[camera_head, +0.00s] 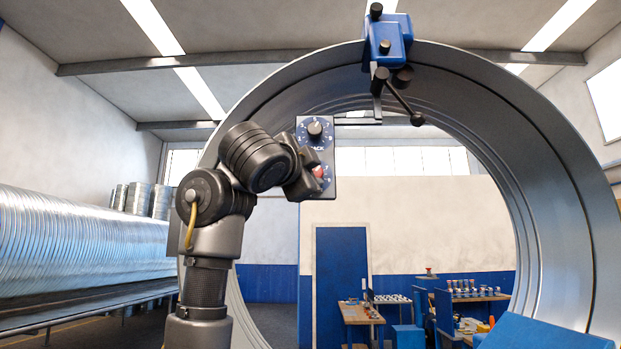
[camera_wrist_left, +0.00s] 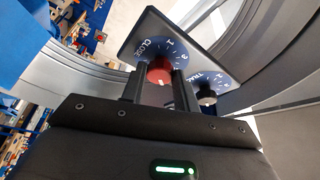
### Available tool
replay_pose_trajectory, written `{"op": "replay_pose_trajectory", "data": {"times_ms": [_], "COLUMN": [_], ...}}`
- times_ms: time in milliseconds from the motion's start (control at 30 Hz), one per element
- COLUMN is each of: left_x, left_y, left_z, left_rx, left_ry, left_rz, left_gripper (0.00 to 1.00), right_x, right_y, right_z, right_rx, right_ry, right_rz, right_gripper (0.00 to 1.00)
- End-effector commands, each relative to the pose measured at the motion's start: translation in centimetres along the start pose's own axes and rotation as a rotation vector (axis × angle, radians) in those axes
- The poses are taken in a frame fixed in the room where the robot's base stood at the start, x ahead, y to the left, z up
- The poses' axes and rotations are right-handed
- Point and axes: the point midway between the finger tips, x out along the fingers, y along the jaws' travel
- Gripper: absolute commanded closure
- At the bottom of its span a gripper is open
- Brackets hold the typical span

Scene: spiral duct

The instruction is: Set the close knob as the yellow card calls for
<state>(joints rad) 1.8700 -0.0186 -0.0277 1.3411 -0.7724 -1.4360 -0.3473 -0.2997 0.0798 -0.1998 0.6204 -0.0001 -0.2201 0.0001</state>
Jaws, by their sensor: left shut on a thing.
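A dark control panel (camera_head: 327,150) hangs inside the big metal ring, with two dials. The lower dial carries the red close knob (camera_head: 319,172); the upper one has a black knob (camera_head: 314,129). In the left wrist view the red knob (camera_wrist_left: 159,72) sits at the dial marked CLOSE, and the black knob (camera_wrist_left: 206,97) at a dial partly reading TRAC. My left gripper (camera_head: 309,177) is shut on the red knob, with a finger on either side of it (camera_wrist_left: 158,84). The knob's pointer and exact setting are hidden. No yellow card shows. My right gripper is out of view.
The large ring (camera_head: 570,180) arches around the panel. A blue device (camera_head: 388,40) with black levers sits on its top. A ribbed duct (camera_head: 80,245) lies at left. Workbenches (camera_head: 357,314) stand beyond the ring. A blue surface (camera_head: 540,335) is at lower right.

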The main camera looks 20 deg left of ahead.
Motion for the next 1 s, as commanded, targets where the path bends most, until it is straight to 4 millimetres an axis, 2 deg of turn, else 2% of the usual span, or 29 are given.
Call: {"op": "replay_pose_trajectory", "data": {"times_ms": [300, 600, 1000], "left_x": [-0.1, 0.0, 0.1], "left_y": [-0.3, -0.7, -0.9], "left_z": [0.0, -0.1, -0.2], "left_rx": [0.277, 0.502, 0.668], "left_ry": [0.000, -0.002, -0.002], "left_rz": [0.115, 0.209, 0.276], "left_gripper": [0.92, 0.92, 0.92], "right_x": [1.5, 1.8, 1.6], "right_y": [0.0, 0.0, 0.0], "right_z": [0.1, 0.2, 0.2], "right_rx": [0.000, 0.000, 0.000], "right_ry": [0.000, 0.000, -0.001], "right_rz": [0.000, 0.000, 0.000], "right_gripper": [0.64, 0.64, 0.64]}}
